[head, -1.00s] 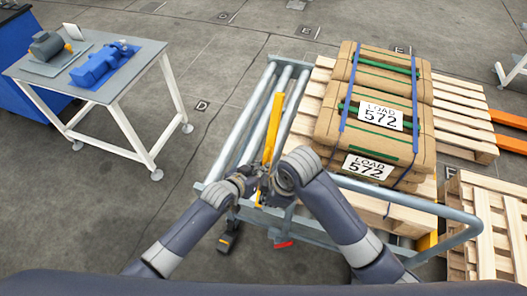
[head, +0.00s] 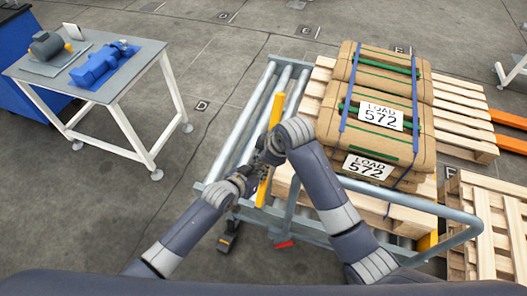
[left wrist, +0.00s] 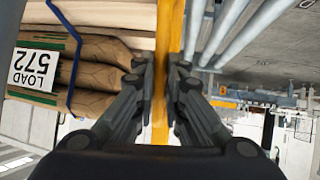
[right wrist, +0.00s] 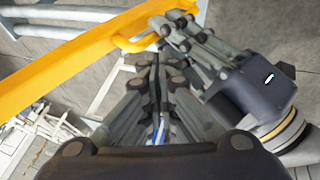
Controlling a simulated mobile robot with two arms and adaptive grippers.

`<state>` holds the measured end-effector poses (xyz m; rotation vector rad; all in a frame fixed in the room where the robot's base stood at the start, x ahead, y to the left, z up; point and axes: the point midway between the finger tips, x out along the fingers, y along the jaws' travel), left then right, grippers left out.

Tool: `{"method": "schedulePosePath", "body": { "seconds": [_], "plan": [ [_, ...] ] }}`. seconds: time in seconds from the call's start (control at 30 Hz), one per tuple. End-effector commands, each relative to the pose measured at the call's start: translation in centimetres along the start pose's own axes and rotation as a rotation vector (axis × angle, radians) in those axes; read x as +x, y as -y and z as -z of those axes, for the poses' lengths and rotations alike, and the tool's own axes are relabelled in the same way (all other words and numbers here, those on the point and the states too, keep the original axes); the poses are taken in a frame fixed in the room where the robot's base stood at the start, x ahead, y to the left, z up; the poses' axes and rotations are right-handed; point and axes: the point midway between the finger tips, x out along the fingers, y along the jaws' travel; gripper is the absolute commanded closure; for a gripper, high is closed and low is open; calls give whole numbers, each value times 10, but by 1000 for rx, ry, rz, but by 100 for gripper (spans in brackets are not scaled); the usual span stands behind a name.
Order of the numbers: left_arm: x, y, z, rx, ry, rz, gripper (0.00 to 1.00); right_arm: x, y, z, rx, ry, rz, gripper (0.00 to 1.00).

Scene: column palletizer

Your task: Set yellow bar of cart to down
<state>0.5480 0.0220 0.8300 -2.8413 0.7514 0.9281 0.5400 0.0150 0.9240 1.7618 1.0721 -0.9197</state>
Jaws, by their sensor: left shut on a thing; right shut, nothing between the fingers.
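The yellow bar (head: 275,112) stands along the near-left end of the cart, its top leaning slightly right in the head view. The grey cart (head: 405,204) has a tube frame and rollers. My left gripper (head: 261,171) is shut on the bar; the left wrist view shows the bar (left wrist: 161,105) between its fingers (left wrist: 160,75). My right gripper (head: 263,153) is shut and empty close beside the bar and the left gripper. In the right wrist view its fingertips (right wrist: 154,64) are together, apart from the bar (right wrist: 75,62). The grippers partly hide the bar's middle in the head view.
Strapped brown sacks labelled 572 (head: 355,110) lie on a wooden pallet (head: 458,125) on the cart. Another pallet (head: 490,240) is at the right. A small table (head: 135,75) with a blue part stands at the left. Floor between table and cart is clear.

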Motion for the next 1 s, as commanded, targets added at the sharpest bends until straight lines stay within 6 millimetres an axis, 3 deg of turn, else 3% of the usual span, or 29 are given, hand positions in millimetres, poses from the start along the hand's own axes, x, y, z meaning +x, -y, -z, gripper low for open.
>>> {"method": "schedulePosePath", "body": {
  "seconds": [0.23,0.67,1.0],
  "plan": [
    [0,0,-2,0,4,0,100,19,-15,-4,0,0,-2,100],
    [0,0,-2,0,4,1,100,22,-17,-4,0,-1,-3,100],
    [0,0,-2,0,5,0,100,29,-32,-8,1,0,-3,100]
  ]
}}
